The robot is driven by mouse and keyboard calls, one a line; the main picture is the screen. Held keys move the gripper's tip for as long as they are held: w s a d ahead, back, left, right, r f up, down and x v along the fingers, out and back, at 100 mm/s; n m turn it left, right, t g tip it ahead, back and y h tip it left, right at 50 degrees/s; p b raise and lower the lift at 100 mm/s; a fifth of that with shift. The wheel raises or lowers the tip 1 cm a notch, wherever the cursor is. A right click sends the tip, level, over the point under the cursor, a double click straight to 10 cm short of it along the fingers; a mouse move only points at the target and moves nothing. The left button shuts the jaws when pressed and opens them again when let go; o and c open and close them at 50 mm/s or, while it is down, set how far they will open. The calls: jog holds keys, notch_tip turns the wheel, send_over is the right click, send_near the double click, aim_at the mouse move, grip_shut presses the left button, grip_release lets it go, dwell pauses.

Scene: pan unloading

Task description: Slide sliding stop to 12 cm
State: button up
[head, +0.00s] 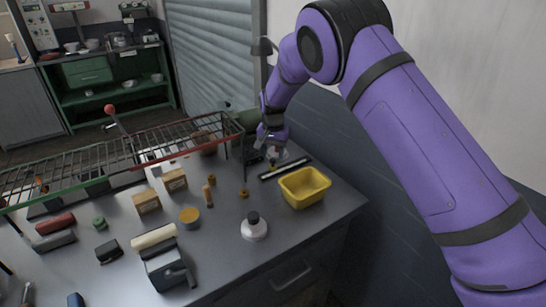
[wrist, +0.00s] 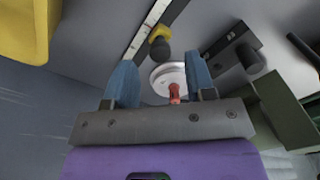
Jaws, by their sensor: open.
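The sliding stop (wrist: 160,42), a yellow piece with a dark round knob, sits on a black rail with a white scale strip (wrist: 146,28) in the wrist view. In the head view the rail (head: 290,168) lies on the grey bench beyond the yellow bin, with a small yellow spot of the stop (head: 273,167) at it. My gripper (wrist: 160,62) is open, its two blue fingers apart and empty. The stop appears just beyond and between the fingertips, apart from both. In the head view my gripper (head: 275,150) is low over the bench near the rail. Scale numbers are unreadable.
A yellow bin (head: 304,187) stands close beside the rail. A white disc with a red knob (wrist: 168,80) lies under my fingers. A dark green machine (wrist: 286,105) is at the right in the wrist view. A wire rack (head: 120,150) stands left of the arm.

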jog(key=shift+f, duration=1.1)
grip_shut()
send_over(291, 162)
jog(key=shift+s, duration=0.1)
grip_release()
jog(key=shift+r, duration=0.1)
notch_tip(291, 162, up, 11)
